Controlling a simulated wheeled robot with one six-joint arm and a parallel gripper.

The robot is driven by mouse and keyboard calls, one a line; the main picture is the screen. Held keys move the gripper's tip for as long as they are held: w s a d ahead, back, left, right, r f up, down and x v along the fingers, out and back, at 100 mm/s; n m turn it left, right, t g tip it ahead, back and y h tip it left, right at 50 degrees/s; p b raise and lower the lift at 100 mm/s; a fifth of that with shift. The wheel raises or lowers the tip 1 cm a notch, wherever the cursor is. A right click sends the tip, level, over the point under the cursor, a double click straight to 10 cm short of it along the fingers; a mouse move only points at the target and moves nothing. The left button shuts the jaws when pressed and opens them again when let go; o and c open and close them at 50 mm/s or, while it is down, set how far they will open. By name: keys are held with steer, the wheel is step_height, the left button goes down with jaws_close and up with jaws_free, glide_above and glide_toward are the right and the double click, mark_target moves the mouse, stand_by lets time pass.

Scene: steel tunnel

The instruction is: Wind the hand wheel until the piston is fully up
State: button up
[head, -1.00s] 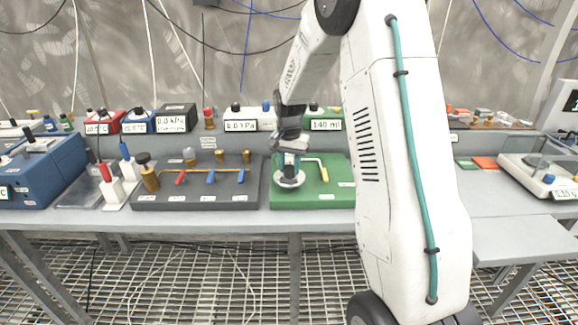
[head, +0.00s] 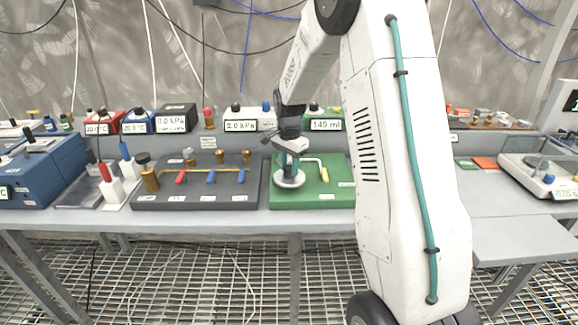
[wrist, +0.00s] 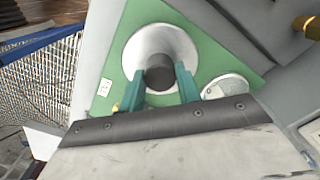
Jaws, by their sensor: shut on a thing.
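The hand wheel (head: 289,182) is a pale round disc on the green board (head: 335,190) at the middle of the bench. In the wrist view the wheel (wrist: 137,50) shows with a dark round knob (wrist: 159,74) standing on it. My gripper (head: 289,166) points down over the wheel. In the wrist view the teal fingers of my gripper (wrist: 161,82) are shut on the knob, one on each side. I cannot make out the piston in either view. A display (head: 326,125) behind the board reads about 140 ml.
A yellow-ended lever (head: 324,173) stands on the green board right of the wheel. A dark board (head: 190,195) with red and blue valve levers lies to the left. Another display (head: 240,125) reads about 0.0 kPa. My arm covers the bench right of the green board.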

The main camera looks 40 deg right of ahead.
mark_target(289, 167)
steer(key=shift+w+r, duration=0.2)
steer(key=shift+w, duration=0.05)
steer(key=o, duration=1)
steer(key=shift+c, duration=0.2)
steer(key=shift+s+f, duration=0.1)
step_height(289, 167, up, 8)
steer(key=shift+f, duration=0.1)
